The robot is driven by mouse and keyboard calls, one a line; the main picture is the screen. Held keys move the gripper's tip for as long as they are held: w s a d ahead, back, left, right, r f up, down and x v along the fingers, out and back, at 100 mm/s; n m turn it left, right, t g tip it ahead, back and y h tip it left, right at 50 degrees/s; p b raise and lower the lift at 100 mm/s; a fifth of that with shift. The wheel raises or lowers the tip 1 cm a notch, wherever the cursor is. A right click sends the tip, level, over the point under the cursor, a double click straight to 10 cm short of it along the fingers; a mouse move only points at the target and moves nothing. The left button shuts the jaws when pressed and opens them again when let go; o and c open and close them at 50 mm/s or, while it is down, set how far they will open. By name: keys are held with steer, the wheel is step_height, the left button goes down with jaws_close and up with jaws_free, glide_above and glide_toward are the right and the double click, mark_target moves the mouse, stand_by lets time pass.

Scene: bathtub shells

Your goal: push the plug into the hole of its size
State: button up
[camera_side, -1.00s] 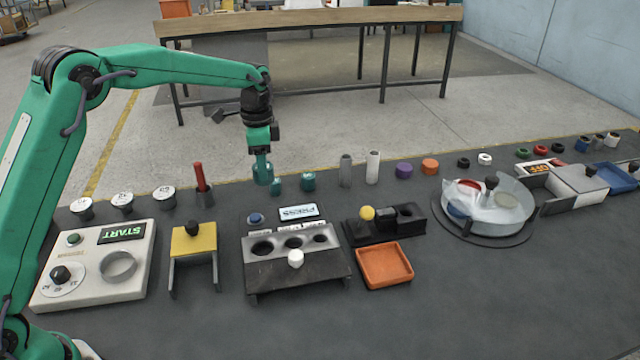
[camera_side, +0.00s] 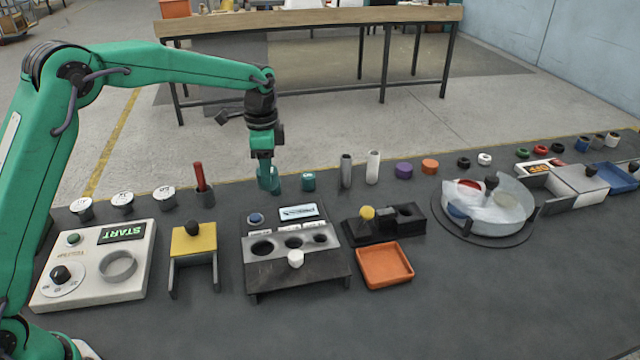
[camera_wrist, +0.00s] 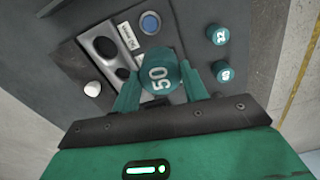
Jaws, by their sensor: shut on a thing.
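My gripper (camera_side: 268,184) is shut on a teal plug marked 50 (camera_wrist: 158,80), held near the back edge of the table in the side view. The plug sits between the fingertips in the wrist view. The grey hole block (camera_side: 290,242) stands nearer the camera, with a large, a middle and a small hole in a row. In the wrist view the block (camera_wrist: 88,28) lies at upper left, partly hidden by the plug and a finger. Two smaller teal plugs (camera_wrist: 217,34) (camera_wrist: 221,70) stand on the table, one mostly hidden by my gripper in the side view.
A blue button (camera_side: 255,219) and a label plate (camera_side: 298,212) are behind the holes; a white knob (camera_side: 295,259) is in front. A yellow-topped stand (camera_side: 193,243) is left. A black fixture (camera_side: 384,228) and orange tray (camera_side: 384,266) are right.

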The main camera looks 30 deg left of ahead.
steer(key=s+d+m, duration=0.7)
steer(key=s+d, duration=0.7)
steer(key=s, duration=0.4)
glide_above(263, 254)
step_height(263, 254, down, 6)
steer(key=shift+w+f, duration=0.1)
steer(key=shift+f, duration=0.1)
steer(key=shift+f, duration=1.9)
steer(key=shift+f, duration=0.15)
steer(key=o, duration=1.1)
